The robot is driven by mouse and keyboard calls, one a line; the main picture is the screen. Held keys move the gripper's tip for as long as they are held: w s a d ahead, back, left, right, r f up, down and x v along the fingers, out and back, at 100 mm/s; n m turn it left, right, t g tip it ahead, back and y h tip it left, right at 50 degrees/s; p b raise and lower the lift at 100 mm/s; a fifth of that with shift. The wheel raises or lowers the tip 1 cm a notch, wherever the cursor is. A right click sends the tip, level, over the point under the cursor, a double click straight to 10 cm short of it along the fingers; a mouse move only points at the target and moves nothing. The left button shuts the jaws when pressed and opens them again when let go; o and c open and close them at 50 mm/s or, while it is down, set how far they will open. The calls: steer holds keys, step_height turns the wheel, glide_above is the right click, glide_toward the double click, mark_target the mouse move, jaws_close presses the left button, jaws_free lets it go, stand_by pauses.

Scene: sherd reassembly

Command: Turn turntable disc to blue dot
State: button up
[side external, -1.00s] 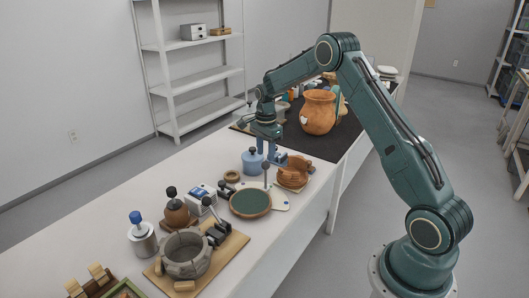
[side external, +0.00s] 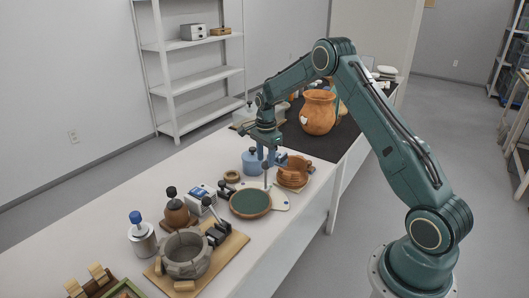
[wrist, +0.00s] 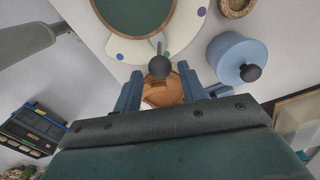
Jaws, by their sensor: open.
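The turntable disc (side external: 250,203) is round and green with a brown rim. It lies on a pale base plate (side external: 281,203) whose edge carries coloured dots. The wrist view shows the disc (wrist: 135,14) at the top, with a blue dot (wrist: 120,57), a green dot (wrist: 167,55) and a purple dot (wrist: 201,12) on the plate. A thin post with a dark round knob (wrist: 159,67) stands at the disc's edge, nearest the green dot in this view. My gripper (wrist: 160,88) is open, its blue fingers apart on either side of the knob; contact cannot be told.
A blue lidded jar (wrist: 239,60) stands close beside the plate. A small woven ring (side external: 231,176), a clamp, a grey vessel (side external: 184,254) and a brown bottle (side external: 176,209) crowd the table. A large clay pot (side external: 318,112) stands behind.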

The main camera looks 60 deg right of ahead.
mark_target(266, 165)
steer(key=shift+f, duration=1.85)
steer(key=shift+s+a+m, duration=1.9)
steer(key=shift+s+m, duration=0.2)
steer(key=shift+s, duration=1.7)
steer(key=shift+r, duration=2.75)
steer(key=shift+r, duration=0.1)
